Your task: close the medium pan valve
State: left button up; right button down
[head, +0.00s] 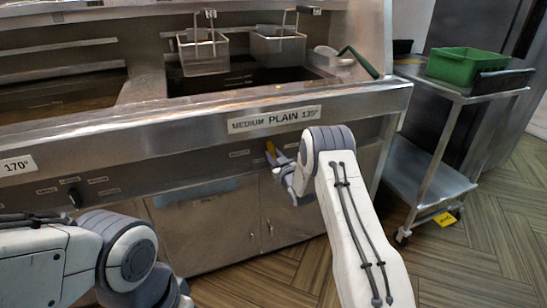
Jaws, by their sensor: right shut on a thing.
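My left arm comes in at the lower left. Its gripper is out of the picture, so its jaws cannot be seen.
Two wire baskets (203,52) hang over the right well. A steel cart (432,185) with a green bin (467,66) stands at the right. Cabinet doors (235,228) lie below the handle.

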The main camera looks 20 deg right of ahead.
jog(key=shift+a+f+n+b, duration=0.2)
jog(key=shift+n+b, duration=1.6)
jog(key=shift+n, duration=0.85)
jog(key=shift+a+f+n+b, duration=0.1)
jog(key=shift+f+n+b, duration=0.1)
jog(key=shift+n+b, duration=2.05)
jog(key=shift+a+f+n+b, duration=0.2)
jog(key=shift+n+b, duration=1.15)
jog(key=shift+n, duration=1.75)
jog(key=c, duration=0.7)
grip_release()
jog(key=s, duration=0.3)
jog(key=s+p, duration=0.1)
jog(key=s, duration=0.6)
jog(key=shift+s+d+p, duration=0.25)
jog(key=shift+s+p, duration=0.05)
jog(key=shift+p, duration=0.05)
